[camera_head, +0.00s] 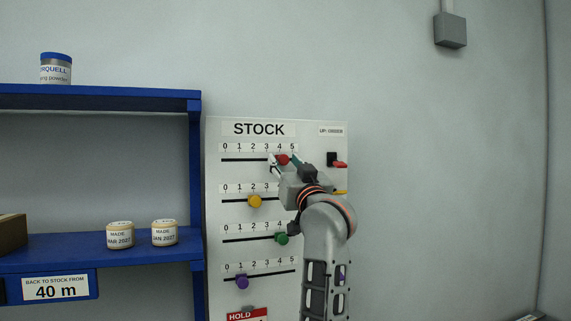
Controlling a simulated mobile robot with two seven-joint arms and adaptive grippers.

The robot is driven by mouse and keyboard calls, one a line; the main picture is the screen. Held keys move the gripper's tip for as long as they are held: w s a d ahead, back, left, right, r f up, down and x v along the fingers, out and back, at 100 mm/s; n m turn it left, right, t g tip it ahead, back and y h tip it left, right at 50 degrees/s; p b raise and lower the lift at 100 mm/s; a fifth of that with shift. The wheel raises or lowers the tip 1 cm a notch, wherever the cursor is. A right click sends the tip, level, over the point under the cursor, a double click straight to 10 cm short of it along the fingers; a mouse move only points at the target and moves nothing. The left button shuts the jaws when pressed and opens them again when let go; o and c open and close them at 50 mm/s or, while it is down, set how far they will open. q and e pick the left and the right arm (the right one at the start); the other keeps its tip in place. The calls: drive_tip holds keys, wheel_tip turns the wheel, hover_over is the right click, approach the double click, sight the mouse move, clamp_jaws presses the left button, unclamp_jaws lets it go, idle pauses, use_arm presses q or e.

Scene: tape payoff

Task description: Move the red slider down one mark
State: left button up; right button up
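The red slider (282,159) is a round knob on the top slot of the white STOCK panel (213,210). It stands at about the 4 of a scale marked 0 to 5. My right gripper (284,163) reaches up from below right, with its fingertips on either side of the red slider. Whether the fingers touch or grip the knob cannot be told. The slot around the knob is partly hidden by the fingers. My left gripper is not in view.
Below are the yellow slider (255,201) near 2, the green slider (282,239) near 4 and the purple slider (242,282) near 1. A red lever (340,164) is right of the gripper. A blue shelf (196,150) with jars borders the panel's left.

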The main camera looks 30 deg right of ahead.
drive_tip(key=shift+s+f, duration=0.2)
drive_tip(key=shift+s, duration=0.1)
drive_tip(key=v, duration=1.1)
drive_tip(key=shift+s+a, duration=0.2)
